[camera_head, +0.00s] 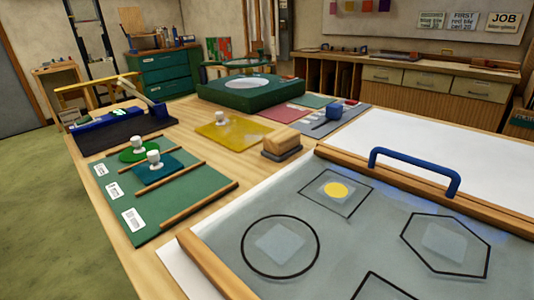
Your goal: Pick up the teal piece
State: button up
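The teal piece (172,166) is a flat, dark blue-green sheet with a white knob standing on it. It lies on a green mat (185,208) at the left of the table, in a lane between thin wooden strips. A green round piece (129,156) with a similar white knob lies just behind it, in the lane beyond one strip. No gripper shows in the head camera view, so I cannot see its fingers.
A grey glass panel (350,240) with black outlines, a yellow dot, wooden rails and a blue handle (415,166) fills the front right. A knobbed yellow sheet (248,132), a wooden block (287,140) and a green box (250,97) stand behind the mat.

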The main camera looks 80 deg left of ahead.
aim_at(158, 168)
jog(key=k+l+u, duration=0.1)
jog(key=u, duration=2.45)
